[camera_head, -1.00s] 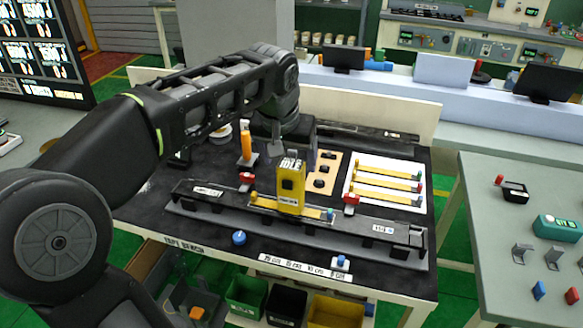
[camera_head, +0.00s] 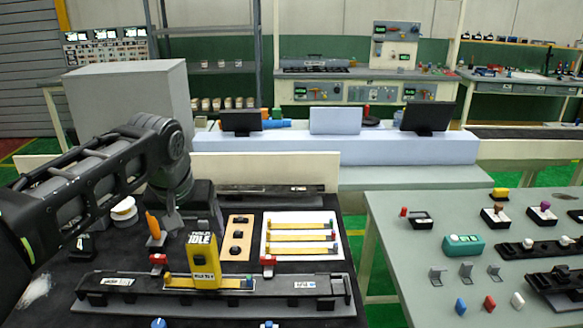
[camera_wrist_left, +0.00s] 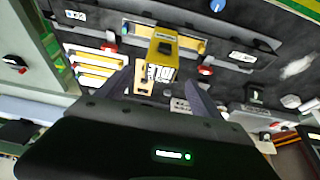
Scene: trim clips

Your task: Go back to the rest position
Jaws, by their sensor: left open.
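My left gripper (camera_wrist_left: 160,85) is open in the left wrist view, with its two dark fingers apart and nothing seen between them but the bench beyond. In the head view my left arm comes in from the left, and its gripper (camera_head: 172,222) hangs over the back of the dark bench, behind the yellow tester. The yellow tester (camera_head: 205,262) marked IDLE stands upright on the long black rail (camera_head: 110,285); it also shows in the left wrist view (camera_wrist_left: 163,52). Gripper and tester look apart. My right gripper is in neither view.
A white board (camera_head: 271,247) with yellow strips and a tan plate (camera_head: 238,235) with black knobs lie right of my gripper. An orange-handled tool (camera_head: 153,226) stands close to it. A grey-green table (camera_head: 400,215) is at right; a green-floored gap separates the benches.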

